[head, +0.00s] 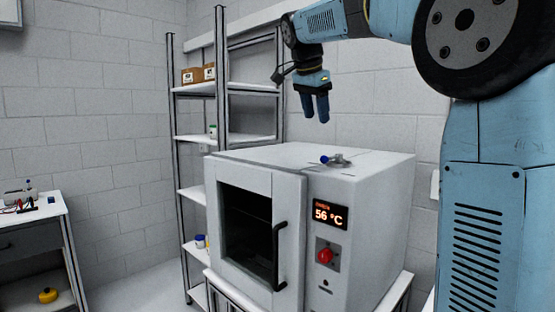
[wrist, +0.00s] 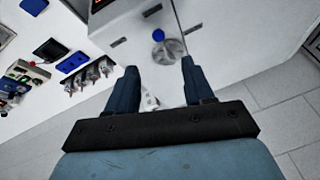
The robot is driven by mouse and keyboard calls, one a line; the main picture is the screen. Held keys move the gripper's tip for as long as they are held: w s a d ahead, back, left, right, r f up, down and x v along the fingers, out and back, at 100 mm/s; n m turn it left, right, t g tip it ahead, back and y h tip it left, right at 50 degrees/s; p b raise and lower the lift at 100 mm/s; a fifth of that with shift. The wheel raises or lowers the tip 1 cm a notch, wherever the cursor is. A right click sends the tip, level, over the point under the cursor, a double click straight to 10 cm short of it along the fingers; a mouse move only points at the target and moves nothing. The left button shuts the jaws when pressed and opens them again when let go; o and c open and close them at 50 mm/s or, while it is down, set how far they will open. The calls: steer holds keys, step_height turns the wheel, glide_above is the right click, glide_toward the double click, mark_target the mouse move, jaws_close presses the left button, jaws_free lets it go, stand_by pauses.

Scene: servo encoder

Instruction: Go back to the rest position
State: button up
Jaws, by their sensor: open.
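My gripper (head: 316,108) hangs from my blue arm above the white oven, with its fingers pointing down. It is open and empty. In the wrist view my gripper (wrist: 160,82) shows two dark blue fingers spread apart. A small metal piece with a blue end (head: 335,160) lies on top of the oven, below my gripper and apart from it. It also shows in the wrist view (wrist: 168,45), beyond the fingertips.
The white oven (head: 256,178) has a shut door and a display reading 56 °C. A shelf rack (head: 196,138) with boxes and small containers stands behind it. A side table (head: 38,212) with small parts is at the left. In the wrist view, several tools and devices lie at the left.

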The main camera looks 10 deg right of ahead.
steer(key=s+d+f+n+t+y, duration=0.1)
steer(key=s+f+n, duration=1.2)
steer(key=s+f, duration=1.3)
steer(key=s+d+y, duration=0.1)
steer(key=s+y, duration=0.1)
steer(key=s, duration=0.2)
steer(key=shift+d+t, duration=0.25)
steer(key=shift+t, duration=0.15)
